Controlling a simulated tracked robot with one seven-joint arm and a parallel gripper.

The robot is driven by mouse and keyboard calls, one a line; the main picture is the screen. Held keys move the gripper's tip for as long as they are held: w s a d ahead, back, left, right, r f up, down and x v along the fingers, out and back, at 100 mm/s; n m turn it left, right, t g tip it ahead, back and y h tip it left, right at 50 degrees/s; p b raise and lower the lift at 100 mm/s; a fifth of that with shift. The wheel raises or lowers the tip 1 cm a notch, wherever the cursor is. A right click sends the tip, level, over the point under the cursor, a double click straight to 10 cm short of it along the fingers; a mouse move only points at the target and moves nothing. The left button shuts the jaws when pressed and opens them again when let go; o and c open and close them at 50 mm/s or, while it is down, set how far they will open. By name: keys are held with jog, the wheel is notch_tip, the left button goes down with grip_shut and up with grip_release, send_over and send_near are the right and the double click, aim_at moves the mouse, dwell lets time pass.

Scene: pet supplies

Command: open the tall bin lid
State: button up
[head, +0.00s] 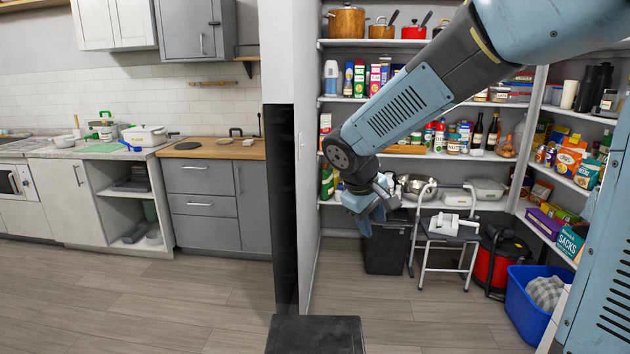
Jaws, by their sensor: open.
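A dark grey tall bin (388,252) stands on the floor under the lowest pantry shelf, left of a step stool. My gripper (366,228) hangs down in front of the bin's upper left part and hides some of its top. The jaws are open and I see nothing held in them. The visible part of the bin's top edge (402,219) is dark and small. I cannot tell whether the lid is raised or closed, or whether my gripper touches it.
A grey step stool (445,237) with a white object on it stands close right of the bin. A red canister (497,262) and a blue basket (528,305) stand farther right. Loaded pantry shelves (440,156) are above. A white wall edge (305,150) rises at left.

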jog(key=s+d+r+m+y, duration=0.1)
jog(key=s+d+r+m, duration=0.1)
jog(key=s, duration=0.4)
jog(key=s+d+r+m+t+y, duration=0.1)
jog(key=s+d+r+m, duration=0.1)
jog(key=s+d, duration=0.3)
jog(key=s+d+r+m+t+y, duration=0.1)
jog(key=s+d+r+m, duration=0.2)
jog(key=s, duration=0.6)
jog(key=shift+s+d+m, duration=0.25)
jog(key=shift+d+m, duration=0.15)
jog(key=shift+d, duration=0.1)
